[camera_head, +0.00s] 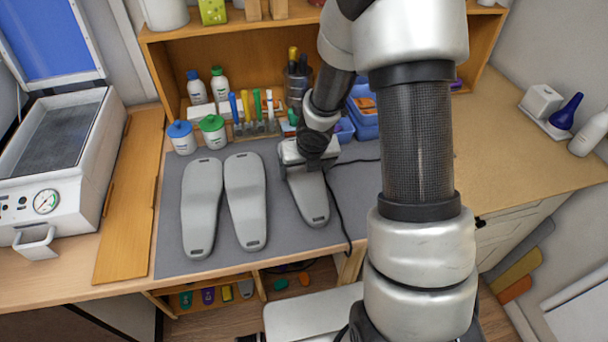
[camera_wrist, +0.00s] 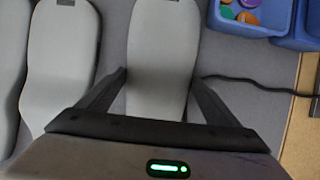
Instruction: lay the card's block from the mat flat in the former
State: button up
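Three long grey blocks lie on the dark grey mat (camera_head: 270,258): a left block (camera_head: 200,205), a middle block (camera_head: 246,200) and a right block (camera_head: 310,200). My gripper (camera_head: 308,165) is low over the rear part of the right block, hiding that end. In the wrist view its fingers (camera_wrist: 160,78) stand on either side of the right block (camera_wrist: 162,40), tips close at its edges; whether they press on it I cannot tell. The former (camera_head: 55,160) stands at the far left, its blue-panelled lid (camera_head: 52,40) raised. I cannot make out a card.
A wooden board (camera_head: 130,200) lies between former and mat. White pots (camera_head: 212,130) with coloured lids, bottles and pens stand behind the mat. Blue bins (camera_head: 362,118) stand behind right. A dark cable (camera_head: 338,205) runs over the mat beside the right block.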

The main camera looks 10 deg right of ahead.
jog(key=shift+s+a+f, duration=0.1)
jog(key=shift+a, duration=0.15)
jog(key=c, duration=1.4)
